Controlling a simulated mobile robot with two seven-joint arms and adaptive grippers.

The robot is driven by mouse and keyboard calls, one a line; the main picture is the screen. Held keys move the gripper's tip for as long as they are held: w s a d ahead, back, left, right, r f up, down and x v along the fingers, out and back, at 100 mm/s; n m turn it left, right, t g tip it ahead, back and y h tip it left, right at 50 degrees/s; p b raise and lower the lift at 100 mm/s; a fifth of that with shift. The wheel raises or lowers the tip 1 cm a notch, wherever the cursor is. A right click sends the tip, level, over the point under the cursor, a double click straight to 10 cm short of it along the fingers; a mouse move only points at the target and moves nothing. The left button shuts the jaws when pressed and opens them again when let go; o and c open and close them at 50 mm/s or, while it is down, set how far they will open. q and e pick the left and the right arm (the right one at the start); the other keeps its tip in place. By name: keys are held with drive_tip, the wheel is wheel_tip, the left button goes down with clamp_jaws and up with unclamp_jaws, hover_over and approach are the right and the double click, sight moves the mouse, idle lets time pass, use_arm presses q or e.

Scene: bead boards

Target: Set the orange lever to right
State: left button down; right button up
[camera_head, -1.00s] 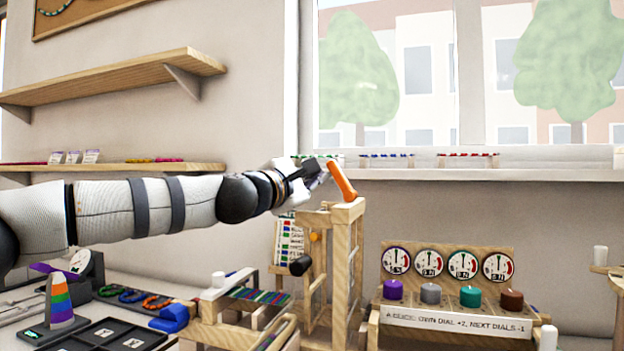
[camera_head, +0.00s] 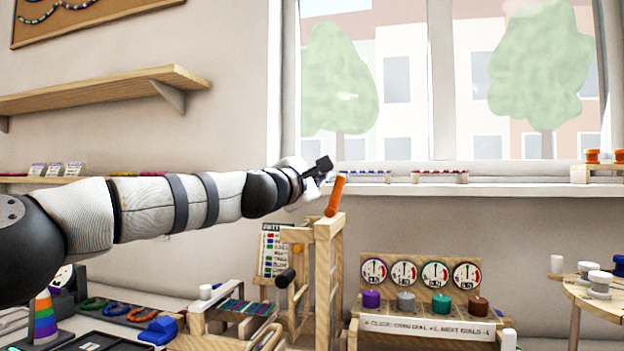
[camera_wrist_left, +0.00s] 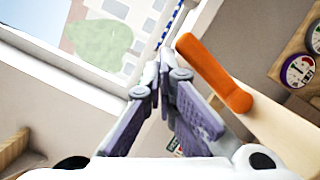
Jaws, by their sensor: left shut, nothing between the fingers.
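The orange lever (camera_head: 336,196) stands on top of a wooden post frame (camera_head: 327,228). Its top end leans slightly to the right of its base in the head view. In the left wrist view the lever (camera_wrist_left: 214,74) lies just right of the fingers. My left gripper (camera_head: 323,166) is shut and empty, up and left of the lever's top end. In the left wrist view its fingertips (camera_wrist_left: 166,58) meet, with a small gap seen between them and the lever. My right gripper is not in view.
A wooden stand with several dials (camera_head: 404,272) and coloured knobs is right of the frame. A black-ended peg (camera_head: 285,278) sticks out on the frame's left. A window sill (camera_head: 450,190) runs behind. The air above the lever is clear.

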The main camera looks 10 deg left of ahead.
use_arm(q)
drive_tip(key=shift+d+r, duration=0.1)
drive_tip(key=shift+d, duration=0.85)
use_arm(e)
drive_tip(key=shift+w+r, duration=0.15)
use_arm(q)
drive_tip(key=shift+d, duration=0.15)
